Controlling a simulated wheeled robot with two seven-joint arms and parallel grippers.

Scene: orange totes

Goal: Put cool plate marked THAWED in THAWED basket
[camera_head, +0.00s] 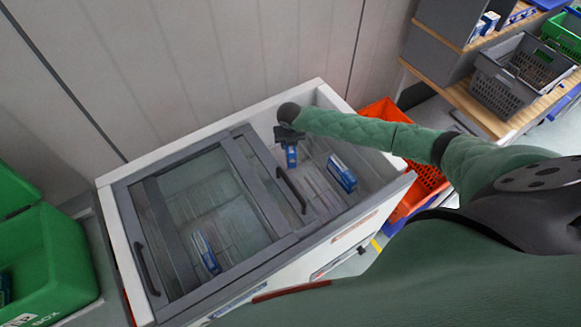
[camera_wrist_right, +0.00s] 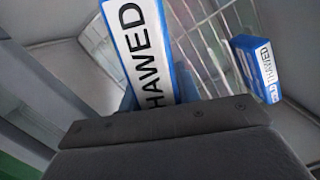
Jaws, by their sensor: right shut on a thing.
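A chest freezer (camera_head: 345,218) with a sliding glass lid stands in front of me, its right part open. My right gripper (camera_head: 290,142) is inside the open part, shut on a blue and white cool plate (camera_head: 291,156). In the right wrist view the held plate (camera_wrist_right: 143,50) shows a label ending in "HAWED"; its lower end is hidden by the gripper. A second blue and white plate (camera_head: 341,173) lies to the right in the freezer; in the wrist view it (camera_wrist_right: 256,67) also reads THAWED. An orange basket (camera_head: 425,172) stands right of the freezer; no label is visible on it.
Another blue plate (camera_head: 206,253) lies under the closed glass (camera_head: 190,215). A green box (camera_head: 50,265) is at the left. The freezer's white rim (camera_head: 300,95) surrounds my gripper.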

